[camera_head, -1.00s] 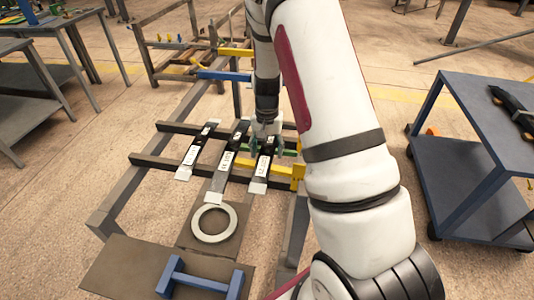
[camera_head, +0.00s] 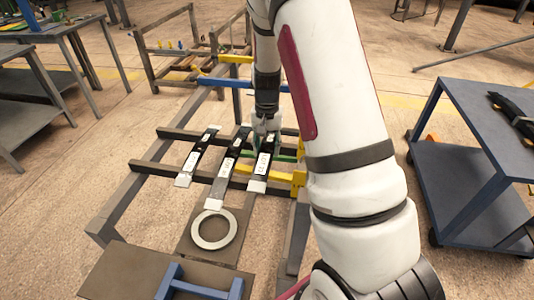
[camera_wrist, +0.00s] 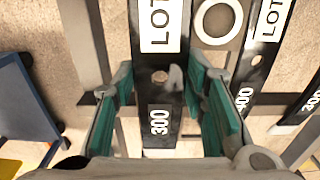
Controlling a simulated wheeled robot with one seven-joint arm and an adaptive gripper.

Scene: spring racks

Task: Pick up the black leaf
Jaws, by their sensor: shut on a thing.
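The black leaf (camera_head: 262,163) is the rightmost of three dark flat leaves with white labels, lying lengthwise over the rack bars. In the wrist view the same leaf (camera_wrist: 160,95) shows a "300" label, a "LOT" label and a small hole. My gripper (camera_head: 266,143) is at its far part, fingers pointing down. In the wrist view my green finger pads stand either side of the leaf, and my gripper (camera_wrist: 163,100) is shut on it. Any gap under the leaf is too small to tell.
A middle leaf (camera_head: 226,165) and a left leaf (camera_head: 196,157) lie beside it on the rack. A pale ring (camera_head: 213,228) lies on a brown plate in front. A yellow bracket (camera_head: 299,180) is close on the right. A blue cart (camera_head: 455,160) stands further right.

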